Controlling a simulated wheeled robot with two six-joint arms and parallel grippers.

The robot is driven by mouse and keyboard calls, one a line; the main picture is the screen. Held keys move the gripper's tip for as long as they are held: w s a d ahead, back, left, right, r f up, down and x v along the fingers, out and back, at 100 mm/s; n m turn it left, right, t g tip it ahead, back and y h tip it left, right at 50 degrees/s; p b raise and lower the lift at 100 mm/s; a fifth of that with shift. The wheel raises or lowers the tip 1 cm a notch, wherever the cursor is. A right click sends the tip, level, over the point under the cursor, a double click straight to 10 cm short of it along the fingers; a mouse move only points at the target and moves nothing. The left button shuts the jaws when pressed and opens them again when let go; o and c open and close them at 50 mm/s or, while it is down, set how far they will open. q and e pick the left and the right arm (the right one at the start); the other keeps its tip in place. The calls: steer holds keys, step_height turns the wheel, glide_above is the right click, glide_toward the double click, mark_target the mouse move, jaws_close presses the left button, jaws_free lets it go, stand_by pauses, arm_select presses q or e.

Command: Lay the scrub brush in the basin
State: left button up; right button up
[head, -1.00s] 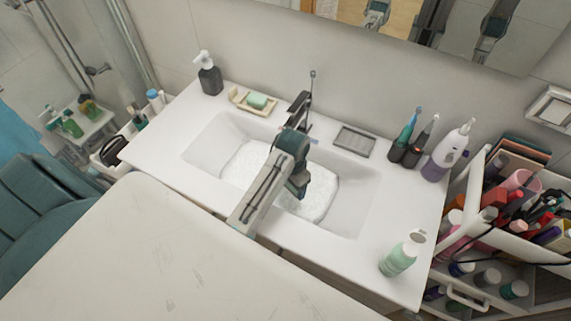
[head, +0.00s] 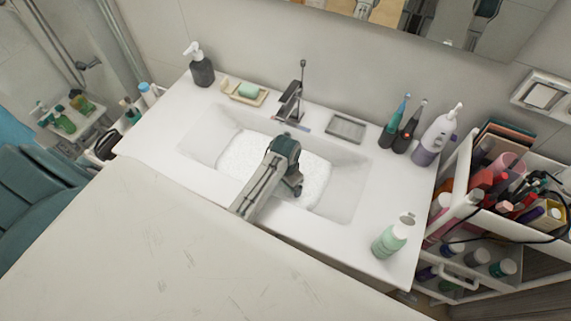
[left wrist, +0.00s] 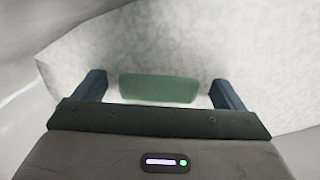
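The white basin (head: 350,200) is set into the counter and holds a white, foamy-looking layer (head: 240,158). My left gripper (left wrist: 158,82) points down into the basin over this layer; its fingers are apart. In the left wrist view a flat green block (left wrist: 159,89) shows between the fingers, with a gap on both sides. It looks like part of the scrub brush, but I cannot tell for sure. In the head view my left arm (head: 283,160) hides that spot. My right gripper is not in view.
The tap (head: 289,106) stands behind the basin. Near it are a soap dish (head: 245,93), a dark pump bottle (head: 201,70), a grey tray (head: 345,128) and toothbrushes (head: 394,125). A mint bottle (head: 390,238) stands front right. A crowded cart (head: 470,210) is at the right.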

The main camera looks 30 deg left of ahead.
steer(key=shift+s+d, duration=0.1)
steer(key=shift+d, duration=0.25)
arm_select(q)
steer(key=shift+r, duration=0.45)
step_height(320, 180, up, 12)
steer(key=b, duration=0.3)
steer(key=shift+f+b, duration=0.25)
steer(key=shift+b, duration=0.1)
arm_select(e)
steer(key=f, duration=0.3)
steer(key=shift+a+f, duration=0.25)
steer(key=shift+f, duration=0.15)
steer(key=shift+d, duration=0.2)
